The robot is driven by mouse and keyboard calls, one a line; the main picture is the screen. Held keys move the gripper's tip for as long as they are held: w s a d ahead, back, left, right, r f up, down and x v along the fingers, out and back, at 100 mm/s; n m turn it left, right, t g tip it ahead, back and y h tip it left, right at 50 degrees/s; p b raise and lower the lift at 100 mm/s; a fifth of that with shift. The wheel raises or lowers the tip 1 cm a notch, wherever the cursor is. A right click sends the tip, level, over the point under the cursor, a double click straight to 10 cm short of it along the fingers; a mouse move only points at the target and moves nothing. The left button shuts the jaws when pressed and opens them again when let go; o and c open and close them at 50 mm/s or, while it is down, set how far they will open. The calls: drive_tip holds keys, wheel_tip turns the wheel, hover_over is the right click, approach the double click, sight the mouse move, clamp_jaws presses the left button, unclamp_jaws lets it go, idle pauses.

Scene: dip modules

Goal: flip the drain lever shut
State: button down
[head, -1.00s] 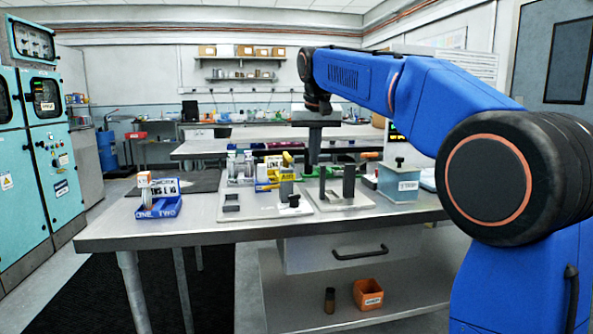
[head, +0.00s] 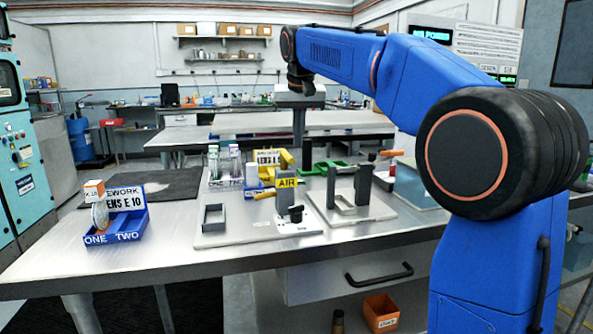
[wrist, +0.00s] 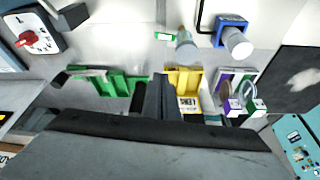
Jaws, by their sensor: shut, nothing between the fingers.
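A small white plate (head: 305,223) on the bench carries a black knob with a red part (head: 297,211), beside a grey post (head: 284,192). A white panel with a red lever (wrist: 27,39) shows at the top left of the wrist view, apparently the same fixture. I cannot read its label or tell whether this lever is open or shut. A yellow handle (head: 264,195) lies beside a yellow AIR tag (head: 288,183). My gripper (head: 306,160) points down over the bench behind the fixture, shut and empty. In the wrist view its dark fingers (wrist: 157,92) are together, apart from the lever.
Yellow (wrist: 184,84) and green (wrist: 110,82) trays lie near my gripper. A dark upright bracket (head: 350,188) stands right of the fixture. A blue bin (head: 125,232) and a dark mat (head: 170,183) are at left. The front bench strip is clear.

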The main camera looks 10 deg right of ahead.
drive_tip(key=shift+f, duration=0.1)
drive_tip(key=x, duration=1)
drive_tip(key=shift+s+a+f, duration=0.1)
drive_tip(key=shift+s+a, duration=0.05)
drive_tip(key=shift+s, duration=1.05)
drive_tip(key=shift+s+a+f, duration=0.15)
drive_tip(key=shift+s+f, duration=0.1)
drive_tip(key=shift+s, duration=0.5)
drive_tip(key=shift+a, duration=0.15)
